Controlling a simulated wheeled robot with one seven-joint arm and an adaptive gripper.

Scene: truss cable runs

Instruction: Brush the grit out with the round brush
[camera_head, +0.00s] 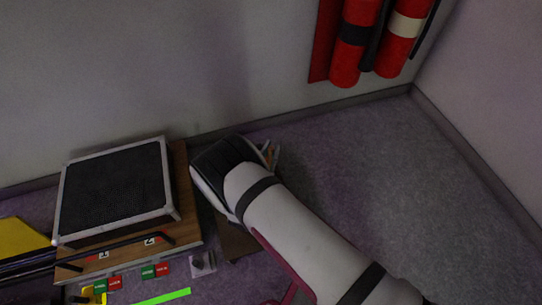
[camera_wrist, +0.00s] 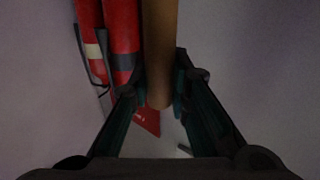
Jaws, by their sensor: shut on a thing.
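My gripper (camera_wrist: 160,92) is shut on a smooth brown cylindrical handle (camera_wrist: 159,45) in the wrist view. The handle runs from the top edge down between the two fingers, and its rounded end shows. It looks like a wooden brush handle; no bristles are visible. In the head view my gripper is mostly hidden behind my wrist, right of the dark-topped case, with a small brownish piece (camera_head: 267,152) beside it. A metal-edged case with a dark mesh-like top (camera_head: 115,190) rests on a wooden board (camera_head: 188,215). I cannot make out any grit.
Red fire extinguishers (camera_head: 354,45) hang on the back wall. A black rod (camera_head: 118,243) crosses the front of the board near green and red tags (camera_head: 155,271). A green strip (camera_head: 160,298) and a yellow item (camera_head: 22,240) lie nearby. The grey floor on the right is clear.

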